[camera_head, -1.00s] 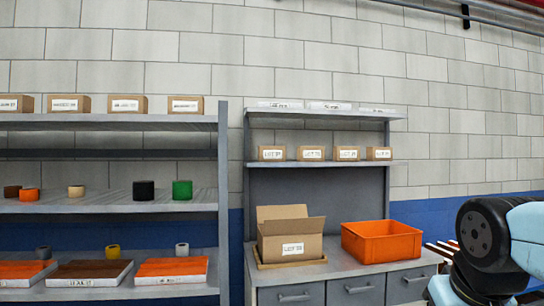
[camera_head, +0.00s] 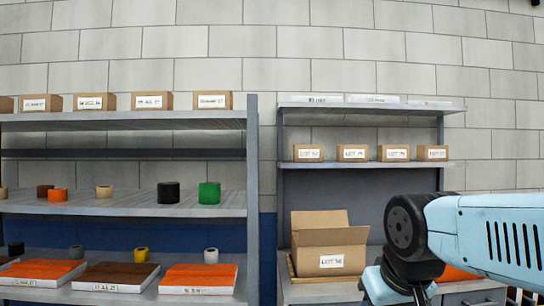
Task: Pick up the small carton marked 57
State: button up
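Several small brown cartons with white labels stand in a row on the upper shelf of the workbench at right: a first carton (camera_head: 308,153), a second (camera_head: 352,153), a third (camera_head: 393,153) and a fourth (camera_head: 432,153). Their labels seem to begin with LOT, but the numbers are too small to read surely, so I cannot tell which is marked 57. A larger open carton (camera_head: 322,262) stands below on the worktop, its label also unclear. My arm crosses the lower right, in front of the worktop. My gripper is out of view.
An orange bin (camera_head: 455,273) on the worktop is mostly hidden behind my arm. White flat boxes (camera_head: 375,99) lie on the bench's top shelf. The left rack (camera_head: 253,200) holds labelled cartons (camera_head: 153,100), tape rolls (camera_head: 209,193) and flat trays (camera_head: 198,279).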

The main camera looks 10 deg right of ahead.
aim_at(301, 154)
jog(key=u, duration=0.05)
jog(key=i, duration=1.75)
jog(key=z, duration=0.6)
jog(key=k, duration=0.85)
jog(key=z, duration=0.2)
jog(key=i, duration=0.85)
jog(key=u, duration=0.1)
